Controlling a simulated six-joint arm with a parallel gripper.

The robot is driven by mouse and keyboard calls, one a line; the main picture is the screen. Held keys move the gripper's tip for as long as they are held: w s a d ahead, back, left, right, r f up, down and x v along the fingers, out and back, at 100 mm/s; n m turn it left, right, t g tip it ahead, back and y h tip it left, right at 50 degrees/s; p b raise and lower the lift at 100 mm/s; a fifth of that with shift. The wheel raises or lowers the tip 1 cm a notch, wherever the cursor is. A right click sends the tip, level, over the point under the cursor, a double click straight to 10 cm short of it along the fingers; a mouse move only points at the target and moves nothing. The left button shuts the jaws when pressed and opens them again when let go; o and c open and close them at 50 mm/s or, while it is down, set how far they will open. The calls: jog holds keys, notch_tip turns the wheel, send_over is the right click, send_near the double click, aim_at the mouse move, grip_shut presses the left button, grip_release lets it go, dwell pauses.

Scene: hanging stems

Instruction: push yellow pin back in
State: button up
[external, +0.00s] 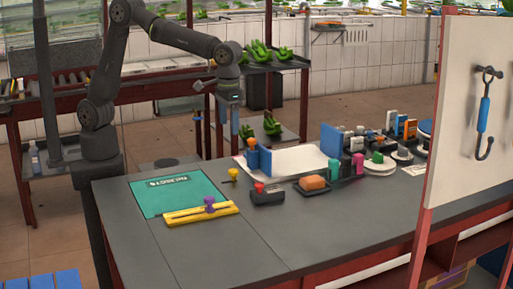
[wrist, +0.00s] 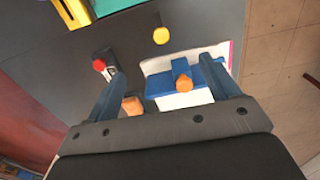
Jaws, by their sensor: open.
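A yellow-headed pin (external: 233,173) stands on the grey bench, just right of the green mat; its round yellow head also shows in the wrist view (wrist: 161,36), at the top middle. How deep its shaft sits cannot be told. My gripper (external: 229,130) hangs above the bench with its blue fingers pointing down, open and empty, apart from the pin. In the wrist view my gripper (wrist: 162,68) has its two fingers spread wide, with the pin head beyond their tips.
A blue block (external: 258,158) with an orange knob (wrist: 181,83) stands close by on a white sheet (external: 295,160). A dark box with a red knob (external: 260,187) and an orange sponge (external: 312,182) lie right. A yellow bar (external: 187,215) with a purple knob lies in front.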

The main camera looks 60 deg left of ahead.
aim_at(233, 170)
jog(key=shift+w+r+m, duration=0.1)
jog(key=shift+r+m, duration=0.05)
jog(key=shift+m, duration=0.25)
jog(key=c, duration=0.3)
jog(key=shift+w+r+m, duration=0.1)
jog(key=shift+r+m, duration=0.05)
jog(key=shift+m, duration=0.55)
jog(key=shift+c, duration=1.2)
jog(key=f+m, duration=0.2)
jog(key=f, duration=0.3)
jog(key=f+m, duration=0.2)
jog(key=f, duration=0.3)
jog(key=f+m, duration=0.2)
jog(key=f, duration=0.4)
jog(key=shift+w+m, duration=0.3)
jog(key=shift+w, duration=0.05)
